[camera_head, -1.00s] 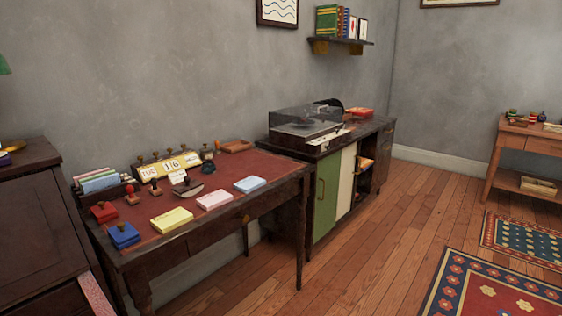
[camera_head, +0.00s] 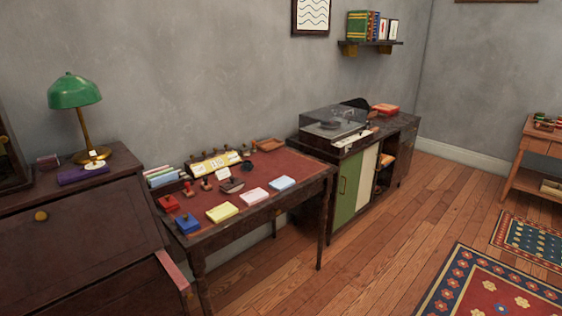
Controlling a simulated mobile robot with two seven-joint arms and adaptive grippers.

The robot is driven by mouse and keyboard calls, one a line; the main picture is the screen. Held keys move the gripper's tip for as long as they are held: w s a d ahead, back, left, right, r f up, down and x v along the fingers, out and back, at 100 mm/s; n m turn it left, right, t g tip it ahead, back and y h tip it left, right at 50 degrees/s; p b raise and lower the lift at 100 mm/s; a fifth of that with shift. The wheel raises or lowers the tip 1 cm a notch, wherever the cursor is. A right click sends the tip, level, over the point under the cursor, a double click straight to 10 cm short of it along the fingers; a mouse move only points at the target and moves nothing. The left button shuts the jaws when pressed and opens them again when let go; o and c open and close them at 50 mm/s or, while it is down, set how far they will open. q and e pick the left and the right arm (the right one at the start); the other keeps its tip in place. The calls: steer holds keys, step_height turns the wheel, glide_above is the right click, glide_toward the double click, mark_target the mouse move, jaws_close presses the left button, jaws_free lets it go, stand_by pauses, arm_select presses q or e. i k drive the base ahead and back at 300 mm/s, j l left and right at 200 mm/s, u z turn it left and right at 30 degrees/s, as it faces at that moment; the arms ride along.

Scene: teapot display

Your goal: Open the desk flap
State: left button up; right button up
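A dark brown slant-front desk stands at the left of the head view. Its sloping flap (camera_head: 95,240) is closed, and a round brass knob (camera_head: 41,216) sits near the flap's upper left. The lower part of the desk runs out of the picture. Neither of my grippers shows in the view.
A green lamp (camera_head: 75,92) and a purple book (camera_head: 84,173) stand on top of the desk. A red-topped table (camera_head: 262,172) with stamps and paper pads stands close on the right. A record player (camera_head: 333,125) sits on a cabinet beyond. Wooden floor (camera_head: 345,270) is clear in front.

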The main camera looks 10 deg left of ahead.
mark_target(48, 252)
steer(key=u, duration=1.65)
